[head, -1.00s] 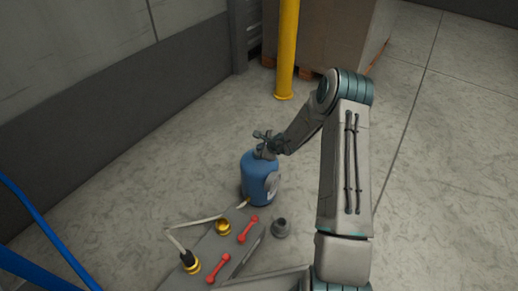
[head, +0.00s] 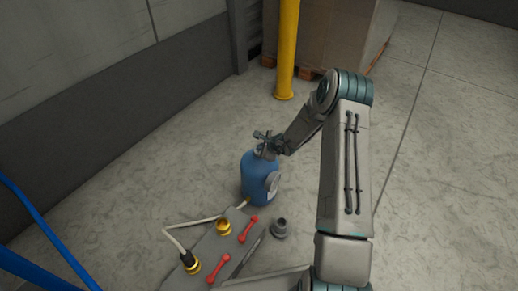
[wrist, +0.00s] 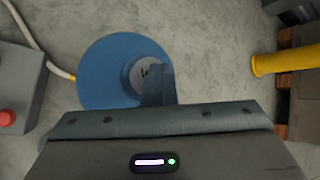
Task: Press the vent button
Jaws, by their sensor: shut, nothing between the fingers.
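In the wrist view the tank (wrist: 100,75) is seen from above, with a grey round cap (wrist: 140,72) bearing a dark mark. My gripper (head: 266,143) is at the top of the tank in the head view. In the wrist view its shut fingers (wrist: 157,82) cover part of the cap. I cannot tell whether they touch it. No vent button can be made out clearly; the fingers hide part of the cap.
A grey panel box (head: 215,247) with two red handles (head: 248,229) and brass fittings (head: 223,227) lies in front of the tank, joined by a pale hose (head: 190,222). A yellow post (head: 286,50) rises behind.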

